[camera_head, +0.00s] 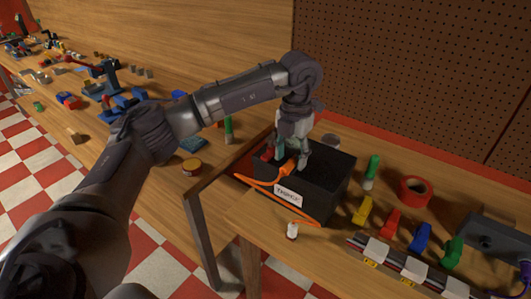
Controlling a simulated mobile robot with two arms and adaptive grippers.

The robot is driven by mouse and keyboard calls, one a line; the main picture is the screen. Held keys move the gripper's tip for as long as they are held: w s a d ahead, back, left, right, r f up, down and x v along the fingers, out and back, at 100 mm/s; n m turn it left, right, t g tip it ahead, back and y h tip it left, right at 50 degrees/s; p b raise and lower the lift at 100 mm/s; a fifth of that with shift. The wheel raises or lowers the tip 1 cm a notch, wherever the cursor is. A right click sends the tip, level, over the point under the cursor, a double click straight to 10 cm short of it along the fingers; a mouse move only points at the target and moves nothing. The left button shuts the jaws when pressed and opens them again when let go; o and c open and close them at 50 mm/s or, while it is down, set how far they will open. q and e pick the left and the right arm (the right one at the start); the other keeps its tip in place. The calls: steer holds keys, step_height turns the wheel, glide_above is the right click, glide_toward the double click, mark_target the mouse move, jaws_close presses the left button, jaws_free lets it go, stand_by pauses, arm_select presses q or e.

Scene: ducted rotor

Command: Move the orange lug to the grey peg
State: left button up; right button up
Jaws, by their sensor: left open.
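The orange lug (286,167) is at the top of a black box (326,180) with a white label, at the end of an orange cable (268,186). My left gripper (291,164) points down over the box with its fingers apart, one on each side of the lug. Whether the fingers touch it cannot be told. A red post (266,154) stands at the box's left end. I cannot make out the grey peg for sure; the gripper covers part of the box top. My right gripper is not in view.
Yellow (362,210), red, blue and green clips, a red tape roll (414,191) and a rail (400,263) lie to the right.

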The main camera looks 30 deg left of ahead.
arm_select(q)
step_height(320, 180, up, 10)
steer(key=shift+w+r, duration=0.15)
steer(key=shift+r, duration=0.05)
